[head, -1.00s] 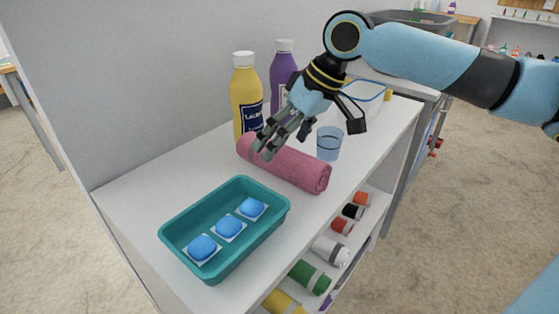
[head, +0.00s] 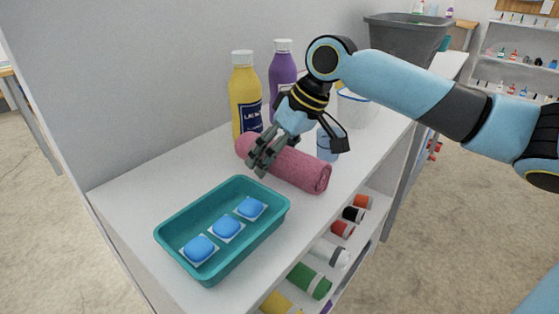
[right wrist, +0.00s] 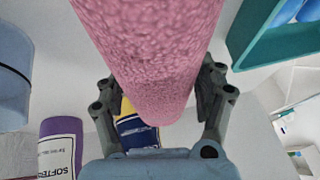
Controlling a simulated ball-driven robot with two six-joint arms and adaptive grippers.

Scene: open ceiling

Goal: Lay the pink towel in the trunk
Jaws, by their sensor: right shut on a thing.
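The pink towel (head: 300,170) is a rolled bundle lying on the white counter top. My right gripper (head: 262,160) is shut on it near its left end, with the fingers straddling the roll from above. In the right wrist view the towel (right wrist: 155,55) runs between the two fingers (right wrist: 160,95), one on each side. The towel appears to be still resting on the counter. Nothing that I can surely call the trunk shows. My left gripper is out of view.
A teal tray (head: 168,236) with blue pods stands in front of the towel. A yellow bottle (head: 245,95) and a purple bottle (head: 283,70) stand behind it. A blue cup (head: 328,148) is close to its right, and a dark grey bin (head: 405,40) is farther back.

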